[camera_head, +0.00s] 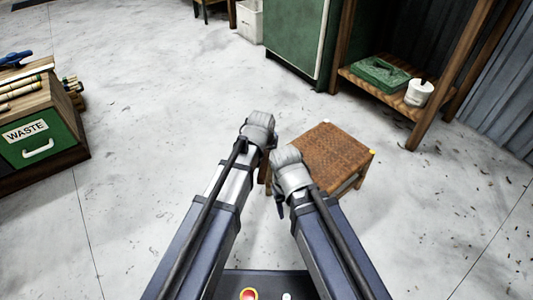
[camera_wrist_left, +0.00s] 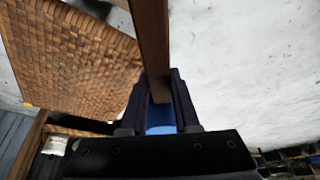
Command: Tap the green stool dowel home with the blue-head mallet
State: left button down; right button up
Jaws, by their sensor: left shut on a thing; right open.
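The stool with a brown woven seat (camera_head: 335,150) stands just right of my grippers in the head view. Its seat fills the upper left of the left wrist view (camera_wrist_left: 65,50). My left gripper (camera_wrist_left: 160,110) is shut on a blue part, taken as the blue-head mallet (camera_wrist_left: 160,118). A brown wooden bar (camera_wrist_left: 152,45) runs up from between its fingers, seemingly the mallet's handle. My right gripper (camera_head: 281,208) is open, beside the stool's near left side and mostly hidden by its wrist. I cannot make out the green dowel; pale yellowish spots show at seat corners.
A green waste box (camera_head: 60,143) with canes on top stands at the left. A green cabinet (camera_head: 297,40) and a wooden shelf (camera_head: 350,75) with a green tray (camera_head: 381,74) and white cup (camera_head: 419,93) stand at the back. The floor around the stool is clear.

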pick_arm(q)
jog(key=shift+r, duration=0.15)
notch_tip(320, 180, up, 5)
jog(key=p, duration=0.4)
jog(key=shift+p, duration=0.4)
